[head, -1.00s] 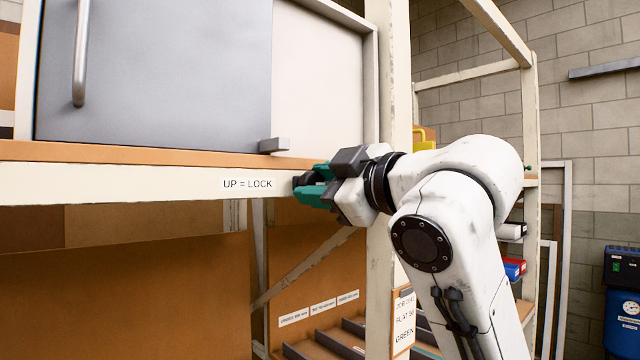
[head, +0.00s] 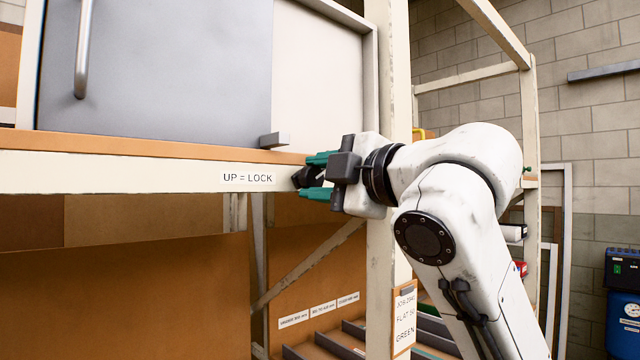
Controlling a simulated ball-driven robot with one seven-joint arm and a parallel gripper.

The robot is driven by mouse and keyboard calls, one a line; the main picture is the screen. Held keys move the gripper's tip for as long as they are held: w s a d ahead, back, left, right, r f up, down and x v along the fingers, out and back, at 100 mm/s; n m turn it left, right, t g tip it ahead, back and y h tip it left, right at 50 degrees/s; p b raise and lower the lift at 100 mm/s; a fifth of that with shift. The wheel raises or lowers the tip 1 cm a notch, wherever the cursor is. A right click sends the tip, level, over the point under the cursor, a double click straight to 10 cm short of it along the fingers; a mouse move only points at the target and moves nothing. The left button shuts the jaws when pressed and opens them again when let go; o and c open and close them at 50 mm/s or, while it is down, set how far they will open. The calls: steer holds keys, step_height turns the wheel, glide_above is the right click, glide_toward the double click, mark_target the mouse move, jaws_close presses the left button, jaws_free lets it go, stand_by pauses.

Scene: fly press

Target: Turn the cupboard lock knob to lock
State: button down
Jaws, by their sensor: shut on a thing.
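The black lock knob (head: 303,178) sits on the cream rail (head: 120,175) under the cupboard, just right of a label (head: 248,178) reading "UP = LOCK". My gripper (head: 314,177) comes in from the right and is shut on the knob. One teal finger lies above the knob and one below it. The fingers hide part of the knob, so I cannot tell exactly which way it points. The cupboard's grey door (head: 165,70) with its vertical handle (head: 83,50) stands above the rail.
A small grey block (head: 274,140) sits at the door's lower right corner. A cream upright post (head: 377,250) stands close behind my wrist. Below are a bin rack (head: 340,335) and a hanging job card (head: 404,320). A blue machine (head: 622,300) stands far right.

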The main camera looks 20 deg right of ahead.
steer(key=n+b, duration=0.1)
steer(key=n, duration=0.4)
steer(key=shift+f+n, duration=0.15)
steer(key=shift+n, duration=0.15)
steer(key=n+b, duration=0.1)
steer(key=n, duration=0.4)
steer(key=shift+a+f+n, duration=0.1)
steer(key=shift+n, duration=0.3)
steer(key=c, duration=0.7)
jaws_free()
steer(key=b+v, duration=0.2)
steer(key=v, duration=0.9)
steer(key=shift+w, duration=0.1)
